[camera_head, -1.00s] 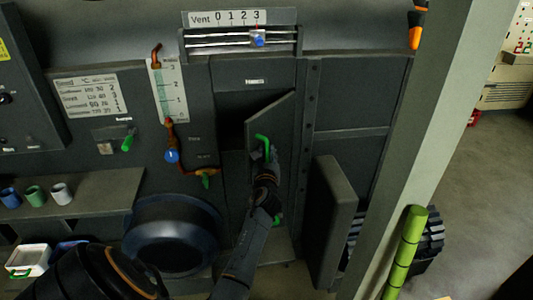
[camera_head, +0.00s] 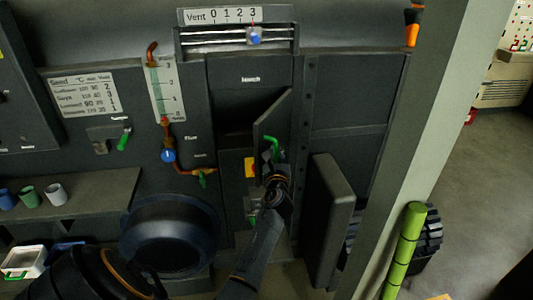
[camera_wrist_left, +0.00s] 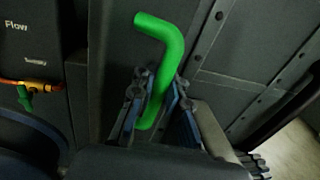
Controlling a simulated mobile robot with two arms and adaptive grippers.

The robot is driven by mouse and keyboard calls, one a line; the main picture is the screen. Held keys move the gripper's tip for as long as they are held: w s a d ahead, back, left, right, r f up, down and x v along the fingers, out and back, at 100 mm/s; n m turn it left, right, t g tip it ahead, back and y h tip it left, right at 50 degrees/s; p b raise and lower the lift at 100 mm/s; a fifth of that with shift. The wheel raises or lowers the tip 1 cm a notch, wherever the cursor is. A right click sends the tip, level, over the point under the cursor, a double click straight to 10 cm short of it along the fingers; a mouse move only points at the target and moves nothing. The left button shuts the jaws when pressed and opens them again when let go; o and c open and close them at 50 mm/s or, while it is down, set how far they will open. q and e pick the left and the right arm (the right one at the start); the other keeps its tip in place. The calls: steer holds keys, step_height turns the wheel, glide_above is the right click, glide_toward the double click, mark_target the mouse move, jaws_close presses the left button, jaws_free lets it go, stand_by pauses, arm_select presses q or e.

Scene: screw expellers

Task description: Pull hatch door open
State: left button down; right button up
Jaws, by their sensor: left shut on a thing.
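The hatch door (camera_head: 273,121) is a dark panel that stands swung open to the right in the head view, with a dark opening (camera_head: 231,142) beside it. Its green handle (camera_head: 274,146) is bent at the top; it also shows large in the left wrist view (camera_wrist_left: 164,47). My left gripper (camera_head: 271,172) is at the handle. In the left wrist view its fingers (camera_wrist_left: 155,108) sit on both sides of the handle's lower part, shut on it. My right gripper cannot be made out in these frames.
A dark slab-like panel (camera_head: 331,222) stands at the right. A dark round vessel (camera_head: 170,232) is at the lower left. A shelf with small cups (camera_head: 30,196) is further left. A grey pillar (camera_head: 425,130) stands on the right.

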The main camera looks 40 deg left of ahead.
arm_select(q)
steer(key=w+d+b, duration=0.5)
steer(key=w+d, duration=0.6)
steer(key=w, duration=0.1)
steer(key=shift+d+f, duration=0.3)
steer(key=shift+d, duration=0.1)
steer(key=c, duration=1.6)
jaws_free()
steer(key=shift+d, duration=0.1)
steer(key=shift+w+d+r, duration=0.1)
steer(key=shift+r, duration=0.05)
steer(key=shift+a+r, duration=0.1)
steer(key=shift+a, duration=0.1)
